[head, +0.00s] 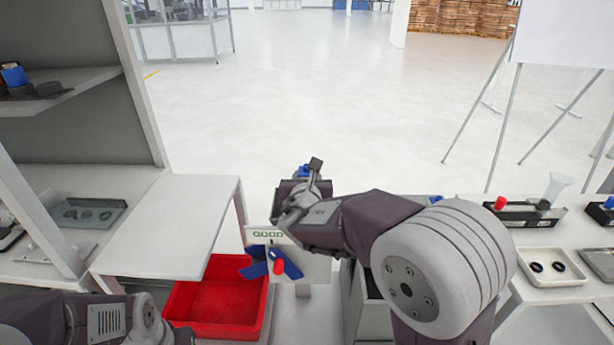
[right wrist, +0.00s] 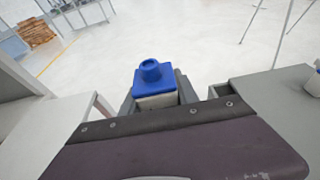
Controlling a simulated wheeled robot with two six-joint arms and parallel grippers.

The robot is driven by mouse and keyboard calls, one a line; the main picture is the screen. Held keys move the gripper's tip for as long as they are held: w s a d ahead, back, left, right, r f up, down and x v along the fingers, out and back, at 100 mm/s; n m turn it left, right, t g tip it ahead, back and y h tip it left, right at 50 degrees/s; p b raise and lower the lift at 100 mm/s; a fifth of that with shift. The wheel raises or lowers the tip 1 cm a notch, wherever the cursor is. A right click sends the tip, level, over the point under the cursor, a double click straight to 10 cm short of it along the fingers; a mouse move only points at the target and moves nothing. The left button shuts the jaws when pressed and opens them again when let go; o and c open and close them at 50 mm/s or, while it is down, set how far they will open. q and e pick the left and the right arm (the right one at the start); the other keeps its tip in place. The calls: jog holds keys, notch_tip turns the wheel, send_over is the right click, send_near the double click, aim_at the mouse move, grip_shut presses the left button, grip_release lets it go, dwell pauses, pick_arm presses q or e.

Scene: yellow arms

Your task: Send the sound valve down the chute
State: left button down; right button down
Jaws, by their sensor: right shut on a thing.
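My right gripper (head: 298,186) reaches over the post with the GOOD sign (head: 268,236), and my wrist partly hides it. It is shut on a valve with a blue top (head: 305,170). In the right wrist view the valve (right wrist: 151,72) shows a square blue top with a round blue knob, over a pale body between the dark fingers (right wrist: 156,95). The chute's opening cannot be made out behind my arm. Only part of my left arm shows at the lower left; its gripper is out of view.
On the right bench are trays (head: 550,268) and parts. A shelf (head: 75,85) stands at left.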

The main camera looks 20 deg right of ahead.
jog(key=shift+f, duration=0.1)
jog(key=c, duration=0.9)
grip_release()
jog(key=shift+o, duration=0.2)
jog(key=shift+s, duration=0.1)
jog(key=p+v, duration=0.1)
jog(key=v, duration=0.8)
